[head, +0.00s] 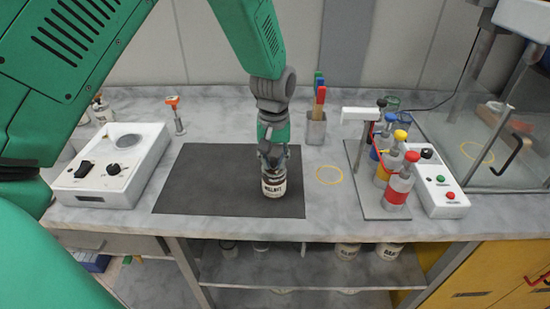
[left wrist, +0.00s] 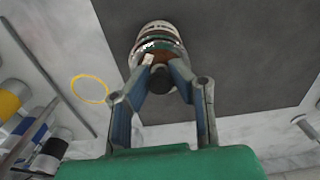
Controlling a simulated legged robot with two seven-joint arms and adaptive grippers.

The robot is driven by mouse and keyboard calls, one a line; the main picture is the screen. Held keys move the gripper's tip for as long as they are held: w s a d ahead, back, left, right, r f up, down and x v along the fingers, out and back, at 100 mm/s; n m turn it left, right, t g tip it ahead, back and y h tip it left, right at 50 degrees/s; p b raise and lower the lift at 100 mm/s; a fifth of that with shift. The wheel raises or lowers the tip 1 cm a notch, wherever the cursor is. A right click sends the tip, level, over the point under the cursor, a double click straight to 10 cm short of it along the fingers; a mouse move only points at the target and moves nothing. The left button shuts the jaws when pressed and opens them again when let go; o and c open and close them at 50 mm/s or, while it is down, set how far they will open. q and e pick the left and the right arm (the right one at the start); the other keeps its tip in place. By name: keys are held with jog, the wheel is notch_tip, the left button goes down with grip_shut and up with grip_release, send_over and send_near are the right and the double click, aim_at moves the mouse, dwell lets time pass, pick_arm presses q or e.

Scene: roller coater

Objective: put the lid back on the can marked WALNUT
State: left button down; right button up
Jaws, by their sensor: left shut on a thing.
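The can marked WALNUT (head: 274,187) stands upright on the dark mat, its pale label facing the front. My left gripper (head: 272,154) points down directly over the can's top. In the left wrist view, its two fingers (left wrist: 160,66) are closed around a small dark knob-like part (left wrist: 157,79), which I take to be the lid's knob. The can (left wrist: 160,38) shows just beyond the fingertips. The fingers hide much of the lid, so I cannot tell whether it is seated on the rim or just above it. My right gripper is not in view.
The dark mat (head: 215,180) is mostly bare. A yellow ring (head: 329,175) marks the bench to its right. A white device (head: 107,165) stands left, a rack of coloured bottles (head: 398,180) right, and a brush holder (head: 316,128) behind. More cans are on the shelf below.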

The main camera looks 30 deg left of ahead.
pick_arm(q)
jog(key=shift+d, duration=0.15)
dwell(0.4)
jog(key=shift+s+p, duration=0.1)
jog(key=shift+p, duration=0.35)
jog(key=shift+p, duration=0.3)
dwell(0.6)
jog(key=shift+f, duration=0.15)
dwell(1.0)
jog(key=shift+p, duration=0.55)
dwell(0.4)
jog(key=c, duration=0.9)
grip_release()
